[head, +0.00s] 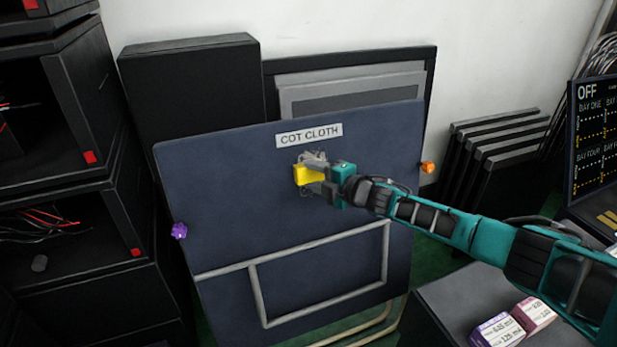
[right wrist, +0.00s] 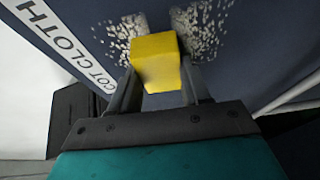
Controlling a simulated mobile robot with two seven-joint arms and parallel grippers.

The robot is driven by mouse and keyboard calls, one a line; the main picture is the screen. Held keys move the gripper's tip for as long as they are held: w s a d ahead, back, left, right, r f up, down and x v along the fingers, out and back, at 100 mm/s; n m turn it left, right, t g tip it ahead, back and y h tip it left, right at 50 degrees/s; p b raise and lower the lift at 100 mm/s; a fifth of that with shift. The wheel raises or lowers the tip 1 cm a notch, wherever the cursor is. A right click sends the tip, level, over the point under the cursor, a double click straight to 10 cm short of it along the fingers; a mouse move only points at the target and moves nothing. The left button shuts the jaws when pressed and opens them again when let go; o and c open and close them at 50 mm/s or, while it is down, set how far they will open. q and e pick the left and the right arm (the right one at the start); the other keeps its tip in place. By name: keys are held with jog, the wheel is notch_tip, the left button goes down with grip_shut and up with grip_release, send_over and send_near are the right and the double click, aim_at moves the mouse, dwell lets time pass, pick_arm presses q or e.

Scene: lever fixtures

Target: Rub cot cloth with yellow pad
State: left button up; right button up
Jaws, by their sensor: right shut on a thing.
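The cot cloth (head: 230,220) is a dark blue upright panel with a white label reading COT CLOTH (head: 308,135) near its top. My right gripper (head: 318,178) is shut on the yellow pad (head: 307,174), in front of the cloth just below the label. In the right wrist view the yellow pad (right wrist: 156,62) sits between the two fingers, close against the blue cloth (right wrist: 88,22); whether it touches cannot be told. Pale speckled patches (right wrist: 203,28) show on the cloth on both sides of the pad. My left gripper is not in view.
A purple knob (head: 179,231) and an orange knob (head: 427,167) are at the cloth's side edges. A pale tube frame (head: 323,237) crosses its lower part. Black cabinets (head: 82,120) stand left. A grey surface with small boxes (head: 496,331) is at lower right, below my arm.

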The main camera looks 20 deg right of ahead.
jog(key=shift+w+d+r, duration=0.1)
jog(key=shift+d+r, duration=0.2)
jog(key=shift+d, duration=1.15)
jog(key=shift+w+d+r, duration=0.15)
jog(key=shift+d+r, duration=0.2)
jog(key=shift+d, duration=1.1)
jog(key=shift+w+d+r, duration=0.1)
jog(key=shift+d+r, duration=0.2)
jog(key=shift+d, duration=1.15)
jog(key=a+p, duration=0.1)
jog(key=a, duration=0.2)
jog(key=a+p, duration=0.1)
jog(key=a, duration=0.3)
jog(key=a+p, duration=0.1)
jog(key=a, duration=0.2)
jog(key=shift+s+a+f, duration=0.1)
jog(key=shift+s+a, duration=0.15)
jog(key=shift+a, duration=1.9)
